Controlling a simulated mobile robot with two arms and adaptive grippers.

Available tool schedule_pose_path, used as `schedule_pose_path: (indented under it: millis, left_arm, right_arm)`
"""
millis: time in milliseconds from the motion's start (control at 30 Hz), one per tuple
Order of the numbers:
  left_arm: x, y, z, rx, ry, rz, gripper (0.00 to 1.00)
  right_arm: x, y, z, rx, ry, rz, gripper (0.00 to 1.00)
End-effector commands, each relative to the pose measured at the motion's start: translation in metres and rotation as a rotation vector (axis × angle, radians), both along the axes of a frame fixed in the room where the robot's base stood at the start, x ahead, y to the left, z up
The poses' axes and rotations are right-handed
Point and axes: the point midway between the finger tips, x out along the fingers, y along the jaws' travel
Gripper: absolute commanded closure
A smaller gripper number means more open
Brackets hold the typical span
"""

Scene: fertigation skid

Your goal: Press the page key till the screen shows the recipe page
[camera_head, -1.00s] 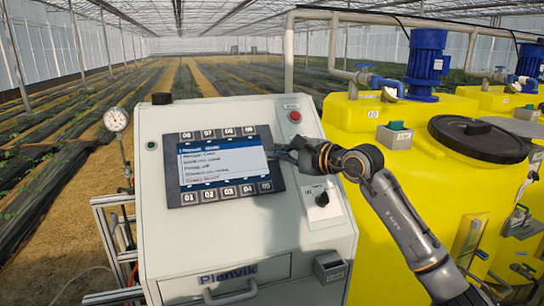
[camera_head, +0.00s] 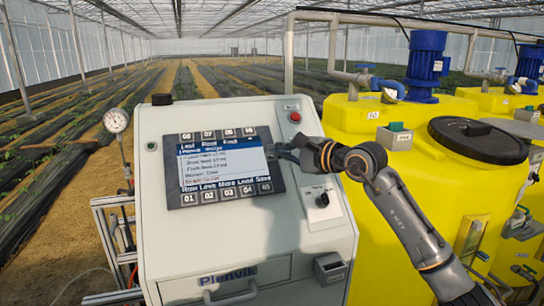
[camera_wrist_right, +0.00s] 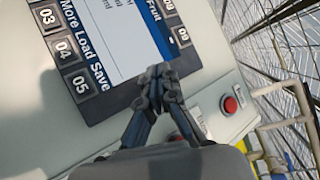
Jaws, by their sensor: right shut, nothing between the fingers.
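The control panel's screen (camera_head: 222,163) is lit, with a white list under a blue title line too small to read surely. Its upper labels appear to read Last, Root, Fruit; its lower ones Row, Less, More, Load, Save. Numbered keys (camera_head: 227,193) run below and above the screen; 03, 04 and 05 (camera_wrist_right: 81,84) also show in the wrist view. My right gripper (camera_head: 279,151) is shut and empty, its tips at the screen's right bezel; they also show in the wrist view (camera_wrist_right: 160,78). The tips hide whatever lies under them, and contact is unclear. My left gripper is out of view.
A red button (camera_head: 295,117) is above right of the screen; it also shows in the wrist view (camera_wrist_right: 231,104). A rotary switch (camera_head: 322,199) is below right. Yellow tanks (camera_head: 400,180) stand to the right, a round gauge (camera_head: 116,121) to the left.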

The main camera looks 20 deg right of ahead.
Motion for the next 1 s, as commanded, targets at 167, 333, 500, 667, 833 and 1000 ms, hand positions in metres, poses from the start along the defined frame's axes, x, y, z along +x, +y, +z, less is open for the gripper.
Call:
schedule_pose_path:
  millis: [167,333,500,667,833,1000]
  left_arm:
    - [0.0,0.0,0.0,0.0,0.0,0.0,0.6]
    - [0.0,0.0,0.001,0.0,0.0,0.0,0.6]
    - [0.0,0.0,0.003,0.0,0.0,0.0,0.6]
    - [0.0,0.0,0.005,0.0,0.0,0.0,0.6]
    - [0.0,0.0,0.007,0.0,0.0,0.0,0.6]
    - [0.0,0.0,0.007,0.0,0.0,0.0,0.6]
  right_arm:
    - [0.0,0.0,0.0,0.0,0.0,0.001,1.0]
    - [-0.002,0.0,0.004,0.001,-0.001,0.001,1.0]
    - [-0.013,0.0,0.017,0.0,-0.004,0.0,1.0]
    - [-0.024,-0.001,0.028,0.0,-0.002,0.0,1.0]
    - [-0.032,-0.001,0.036,0.001,-0.001,0.001,1.0]
    - [-0.034,-0.001,0.038,0.001,0.0,0.001,1.0]
